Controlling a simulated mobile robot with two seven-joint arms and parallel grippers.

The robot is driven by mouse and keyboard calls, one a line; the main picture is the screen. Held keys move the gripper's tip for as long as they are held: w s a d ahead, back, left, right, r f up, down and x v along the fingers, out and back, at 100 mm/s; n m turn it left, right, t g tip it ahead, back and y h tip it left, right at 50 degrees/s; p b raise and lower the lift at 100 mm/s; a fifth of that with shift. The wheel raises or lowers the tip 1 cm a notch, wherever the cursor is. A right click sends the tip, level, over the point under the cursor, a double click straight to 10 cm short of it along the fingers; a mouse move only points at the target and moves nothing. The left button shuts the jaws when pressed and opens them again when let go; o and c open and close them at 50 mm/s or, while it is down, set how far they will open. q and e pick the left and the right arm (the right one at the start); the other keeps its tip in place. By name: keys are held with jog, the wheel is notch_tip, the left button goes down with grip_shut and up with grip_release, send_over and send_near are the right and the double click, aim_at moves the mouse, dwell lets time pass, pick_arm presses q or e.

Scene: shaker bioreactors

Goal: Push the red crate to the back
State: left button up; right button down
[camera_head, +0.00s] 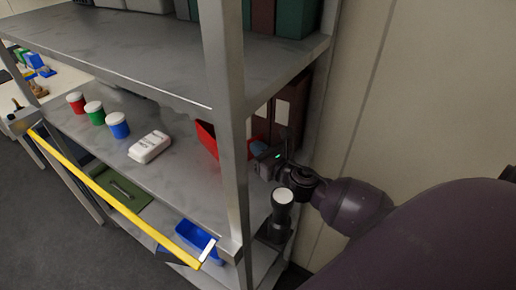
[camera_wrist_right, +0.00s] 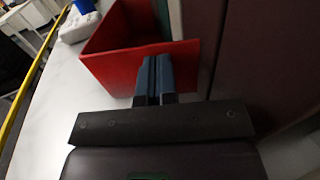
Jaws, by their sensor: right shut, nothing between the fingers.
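The red crate (camera_head: 207,138) stands on the middle shelf (camera_head: 175,172), partly hidden by the grey shelf post in the head view. In the right wrist view the open-topped red crate (camera_wrist_right: 120,72) shows its near wall and its inside. My right gripper (camera_head: 258,147) is at the right end of this shelf, just right of the crate. In the wrist view its blue fingers (camera_wrist_right: 154,62) are shut together and empty, with their tips at the crate's near wall. I cannot tell whether they touch it. My left gripper is not in view.
A white box (camera_head: 150,146) and blue (camera_head: 118,126), green (camera_head: 94,113) and red (camera_head: 76,103) jars stand left of the crate. Dark binders (camera_head: 290,110) stand close beside my right gripper. The shelf post (camera_head: 230,130) and a yellow bar (camera_head: 110,200) are in front.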

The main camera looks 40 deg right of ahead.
jog(key=shift+w+r, duration=0.1)
jog(key=shift+w, duration=0.5)
jog(key=shift+w+a, duration=0.15)
jog(key=shift+w, duration=0.8)
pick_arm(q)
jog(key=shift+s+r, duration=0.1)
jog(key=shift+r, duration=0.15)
pick_arm(e)
jog(key=shift+s, duration=0.1)
